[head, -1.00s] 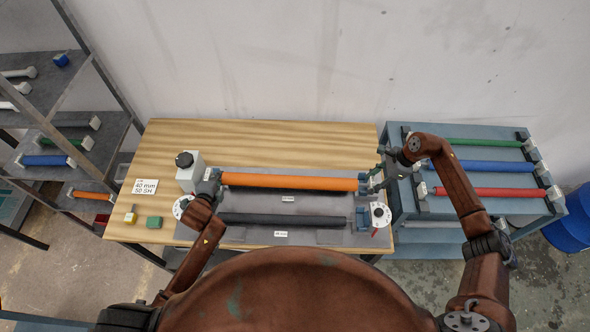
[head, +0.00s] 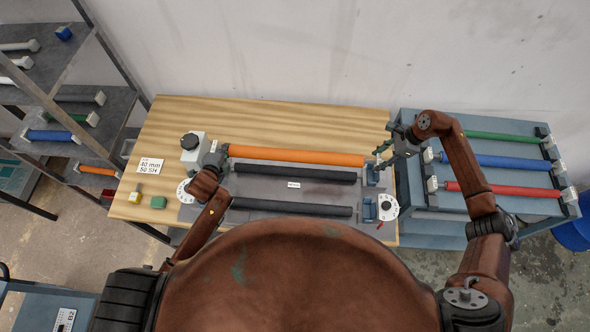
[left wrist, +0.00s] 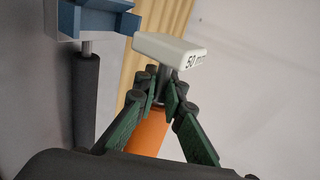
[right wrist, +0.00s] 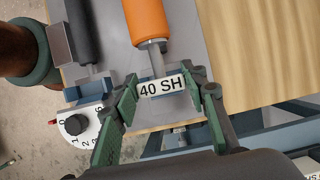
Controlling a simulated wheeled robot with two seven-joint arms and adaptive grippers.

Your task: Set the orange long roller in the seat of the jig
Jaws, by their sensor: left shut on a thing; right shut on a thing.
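The orange long roller (head: 295,155) is held level at both ends, behind the two black rollers of the jig (head: 305,190) in the head view. Whether it touches anything below cannot be told. My left gripper (head: 216,158) is shut on its left end; the left wrist view shows the fingers (left wrist: 165,92) around the shaft beside a white end block (left wrist: 170,50). My right gripper (head: 383,152) is shut on its right end; the right wrist view shows the fingers (right wrist: 163,92) at the end block marked "40 SH" (right wrist: 161,86). Blue seats (head: 371,174) stand at the jig's right side.
A green block (head: 158,202) lies left. A blue-grey rack (head: 500,185) with green, blue and red rollers stands right.

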